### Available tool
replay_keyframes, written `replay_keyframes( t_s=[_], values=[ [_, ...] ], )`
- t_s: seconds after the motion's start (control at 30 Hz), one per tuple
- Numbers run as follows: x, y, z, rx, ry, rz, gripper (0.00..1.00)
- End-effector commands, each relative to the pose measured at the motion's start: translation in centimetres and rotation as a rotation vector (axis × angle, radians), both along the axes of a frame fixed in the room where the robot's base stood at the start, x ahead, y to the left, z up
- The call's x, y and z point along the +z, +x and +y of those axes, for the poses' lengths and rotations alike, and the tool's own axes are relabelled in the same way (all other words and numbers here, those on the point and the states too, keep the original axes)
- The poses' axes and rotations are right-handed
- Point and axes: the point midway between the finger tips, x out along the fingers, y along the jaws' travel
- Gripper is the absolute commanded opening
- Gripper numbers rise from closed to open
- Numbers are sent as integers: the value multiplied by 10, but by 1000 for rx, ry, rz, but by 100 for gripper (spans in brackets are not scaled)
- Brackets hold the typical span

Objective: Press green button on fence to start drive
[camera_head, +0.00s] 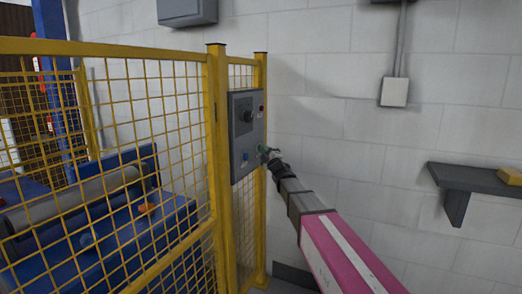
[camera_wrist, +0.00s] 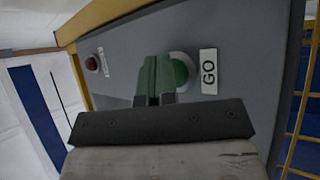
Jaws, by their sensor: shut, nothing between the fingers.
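The grey control box (camera_head: 246,118) is mounted on the yellow fence post, with its buttons facing my arm. In the wrist view, the green button (camera_wrist: 176,72) stands out from a pale ring beside a white "GO" label (camera_wrist: 209,71). My gripper (camera_head: 268,153) is at the lower right edge of the box. In the head view the gripper mostly hides the green button.
A red button (camera_wrist: 92,63) sits farther along the panel. Yellow mesh fence (camera_head: 150,150) encloses blue roller machinery (camera_head: 100,215). A dark shelf (camera_head: 470,178) juts from the wall at right.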

Motion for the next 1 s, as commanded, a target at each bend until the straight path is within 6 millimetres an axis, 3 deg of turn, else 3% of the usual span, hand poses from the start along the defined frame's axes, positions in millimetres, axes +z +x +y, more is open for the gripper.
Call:
replay_keyframes(
  t_s=[1.0],
  values=[
    [0, -7, -19, 0, -1, 0, 0]
  ],
)
